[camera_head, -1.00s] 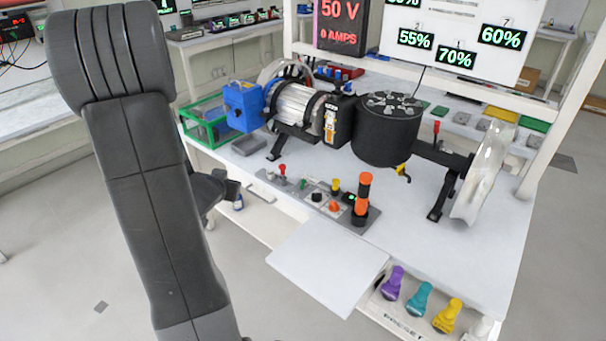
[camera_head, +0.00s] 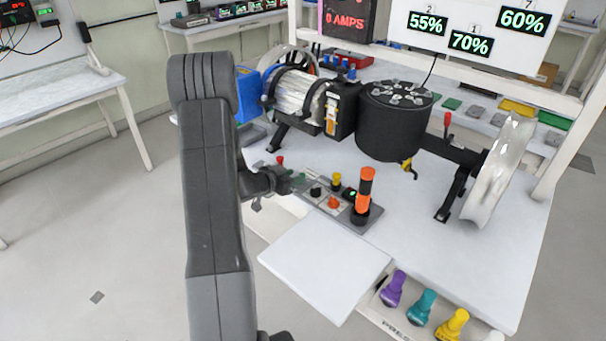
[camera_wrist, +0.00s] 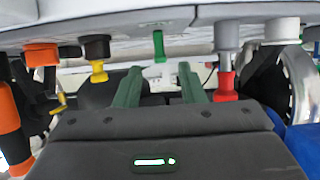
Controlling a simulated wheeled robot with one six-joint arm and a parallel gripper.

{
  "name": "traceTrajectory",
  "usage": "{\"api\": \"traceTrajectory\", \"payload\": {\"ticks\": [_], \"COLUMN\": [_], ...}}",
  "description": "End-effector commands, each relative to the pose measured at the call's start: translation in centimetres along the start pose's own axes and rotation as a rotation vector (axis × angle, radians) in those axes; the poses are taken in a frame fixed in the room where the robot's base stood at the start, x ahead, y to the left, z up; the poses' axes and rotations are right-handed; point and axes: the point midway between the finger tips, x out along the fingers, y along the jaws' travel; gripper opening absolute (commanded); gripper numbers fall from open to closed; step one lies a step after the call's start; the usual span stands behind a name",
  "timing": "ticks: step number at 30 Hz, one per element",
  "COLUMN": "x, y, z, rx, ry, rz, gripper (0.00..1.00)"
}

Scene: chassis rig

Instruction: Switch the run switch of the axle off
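The control panel (camera_head: 322,200) lies flat at the table's front edge, with a red-topped lever (camera_head: 280,160), a black knob, yellow and orange knobs. No label shows which control is the axle's run switch. In the wrist view, which looks upside down, a small green lever (camera_wrist: 158,46) lies between the lines of the fingers, beyond their tips. The red lever (camera_wrist: 226,85) is just right of the right finger. My gripper (camera_wrist: 158,75) is open and empty, its two green-grey fingers apart. In the head view my gripper (camera_head: 288,182) is at the panel's left part, partly hiding it.
An orange-and-black post (camera_head: 364,195) stands at the panel's right end. Behind are the motor (camera_head: 300,94), a black drum (camera_head: 394,120) and the silver wheel (camera_head: 498,170). A bare white shelf (camera_head: 325,268) juts out in front. Coloured knobs (camera_head: 422,306) line the front right.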

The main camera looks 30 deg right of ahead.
Motion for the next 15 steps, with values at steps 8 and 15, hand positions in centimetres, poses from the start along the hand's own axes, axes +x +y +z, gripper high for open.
{"api": "traceTrajectory", "payload": {"ticks": [8,15], "x": [4.5,5.5], "y": [0.0,0.0], "z": [0.0,0.0], "rx": [0.001,-0.001], "ry": [0.0,0.0], "rz": [0.0,-0.002], "gripper": [0.36,0.36]}}
